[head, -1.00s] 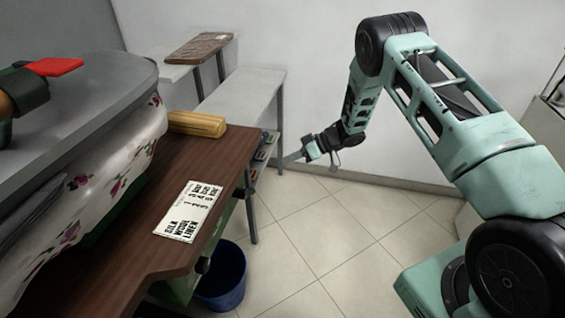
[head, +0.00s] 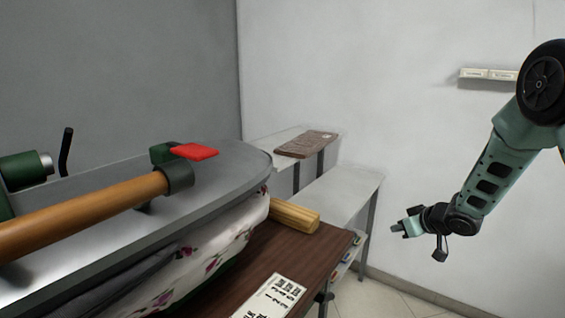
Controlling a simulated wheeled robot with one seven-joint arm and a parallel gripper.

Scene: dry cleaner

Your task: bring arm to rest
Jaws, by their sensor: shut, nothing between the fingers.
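My gripper (head: 398,230) is at the right of the head view, at the end of my green and black arm. It hangs in the air in front of the white wall, to the right of the white shelf bench, apart from everything around it. Its fingers point left and look shut, with nothing held.
A pressing machine with a grey top (head: 225,183) and a wooden handle (head: 80,213) fills the left. Below it is a brown table (head: 262,251) with a printed card (head: 277,298) and a wooden roll (head: 296,218). White benches (head: 343,193) stand behind. Floor shows below my gripper.

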